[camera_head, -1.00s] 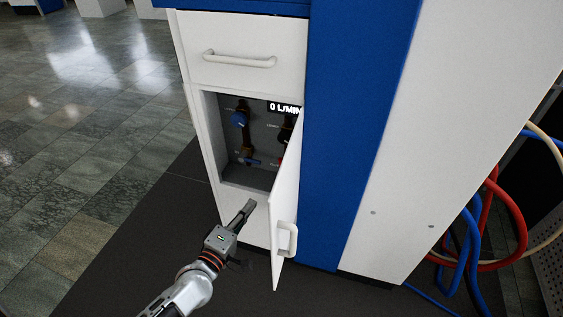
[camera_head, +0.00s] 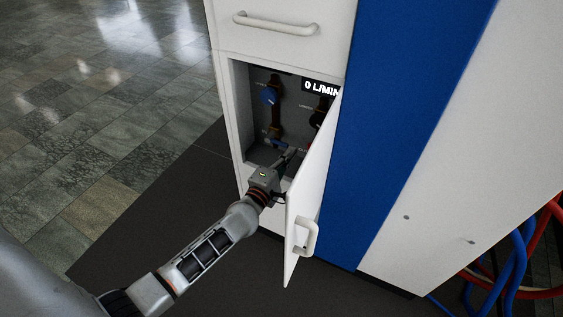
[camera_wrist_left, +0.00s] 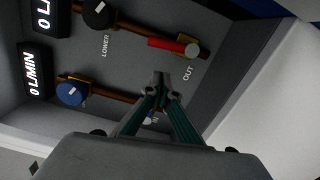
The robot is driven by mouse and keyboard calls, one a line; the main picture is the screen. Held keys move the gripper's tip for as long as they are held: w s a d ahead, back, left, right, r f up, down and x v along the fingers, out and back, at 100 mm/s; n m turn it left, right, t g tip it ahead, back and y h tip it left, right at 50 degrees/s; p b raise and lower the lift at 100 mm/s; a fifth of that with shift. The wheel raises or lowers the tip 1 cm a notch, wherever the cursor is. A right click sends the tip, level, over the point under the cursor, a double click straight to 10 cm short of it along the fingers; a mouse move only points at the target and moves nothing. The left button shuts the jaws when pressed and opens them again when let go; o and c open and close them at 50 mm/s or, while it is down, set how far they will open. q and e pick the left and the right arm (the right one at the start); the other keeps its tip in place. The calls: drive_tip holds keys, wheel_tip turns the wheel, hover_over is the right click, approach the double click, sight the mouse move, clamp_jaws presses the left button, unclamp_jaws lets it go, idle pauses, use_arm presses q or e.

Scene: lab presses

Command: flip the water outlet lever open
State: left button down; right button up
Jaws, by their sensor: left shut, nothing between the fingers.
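The red outlet lever (camera_wrist_left: 166,45) shows in the left wrist view beside the printed word OUT. It extends left from a round grey pivot (camera_wrist_left: 192,50), roughly along a brown pipe. My left gripper (camera_wrist_left: 160,82) is shut and empty, its tips below the red lever in that picture, apparently apart from it. In the head view my left gripper (camera_head: 290,154) is at the opening of the cabinet compartment. There the open door mostly hides the red lever. A blue lever (camera_head: 273,143) sits on the left pipe; in the wrist view the fingers cover most of it.
The open white door (camera_head: 308,205) with its handle (camera_head: 307,238) stands right of my left gripper. A blue wheel (camera_head: 269,96) and a flow display (camera_head: 318,88) reading 0 L/MIN sit inside. A dark wheel (camera_wrist_left: 97,14) is on the red lever's pipe. The floor left is clear.

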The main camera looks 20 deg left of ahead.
use_arm(q)
drive_tip(key=d, duration=0.3)
drive_tip(key=shift+w+r, duration=0.15)
drive_tip(key=shift+r, duration=0.2)
use_arm(e)
drive_tip(key=shift+w, duration=0.2)
drive_tip(key=shift+d, duration=0.1)
drive_tip(key=shift+r, duration=0.15)
